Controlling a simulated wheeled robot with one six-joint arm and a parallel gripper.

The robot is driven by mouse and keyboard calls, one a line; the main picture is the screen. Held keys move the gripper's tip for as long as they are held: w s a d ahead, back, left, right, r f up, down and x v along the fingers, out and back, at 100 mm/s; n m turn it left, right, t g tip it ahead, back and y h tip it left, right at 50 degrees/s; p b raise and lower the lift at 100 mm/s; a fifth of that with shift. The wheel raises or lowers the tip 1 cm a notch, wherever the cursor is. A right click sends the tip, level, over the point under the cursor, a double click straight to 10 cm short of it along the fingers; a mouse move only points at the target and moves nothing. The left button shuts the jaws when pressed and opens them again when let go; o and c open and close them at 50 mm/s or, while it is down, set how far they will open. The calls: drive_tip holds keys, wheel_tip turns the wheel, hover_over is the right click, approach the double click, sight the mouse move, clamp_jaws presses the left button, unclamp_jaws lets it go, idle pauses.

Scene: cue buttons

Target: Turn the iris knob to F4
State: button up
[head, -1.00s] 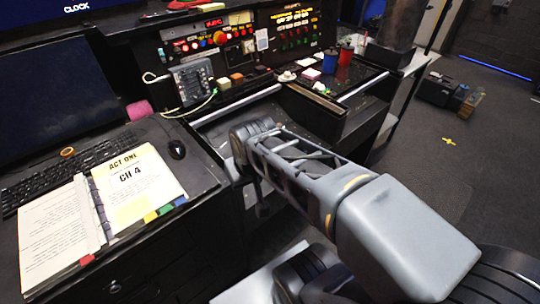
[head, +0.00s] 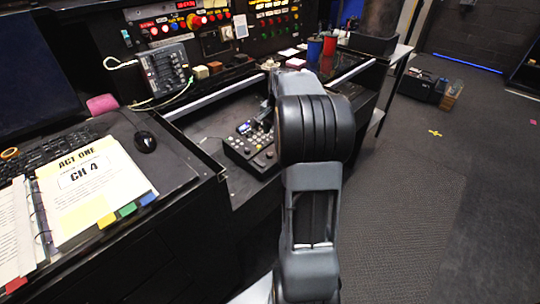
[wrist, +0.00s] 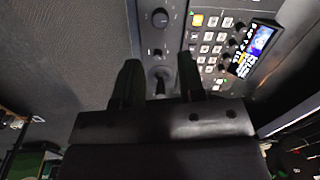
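A dark control panel (head: 249,152) lies in the desk recess in the head view, partly behind my arm. In the wrist view the panel (wrist: 178,50) shows a large round knob (wrist: 160,18), a smaller knob (wrist: 157,52) below it, and what looks like a joystick (wrist: 160,80). Which knob is the iris knob, and any F4 marking, I cannot read. My gripper (wrist: 158,62) is open over the panel. Its fingers stand on either side of the joystick and smaller knob, with the large knob beyond the tips. I cannot tell whether they touch anything.
Beside the knobs are several pale buttons (wrist: 208,48) and a small lit screen (wrist: 256,42). Blue (head: 314,52) and red spools stand behind the recess.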

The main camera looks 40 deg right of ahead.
sight(270, 154)
drive_tip(key=f, duration=0.3)
drive_tip(key=w+f+b, duration=0.1)
drive_tip(key=f, duration=0.6)
drive_tip(key=shift+w+a+f+b, duration=0.1)
drive_tip(key=shift+w+a+b, duration=0.05)
drive_tip(key=shift+a+b, duration=0.2)
drive_tip(key=shift+c, duration=0.2)
drive_tip(key=c, duration=0.6)
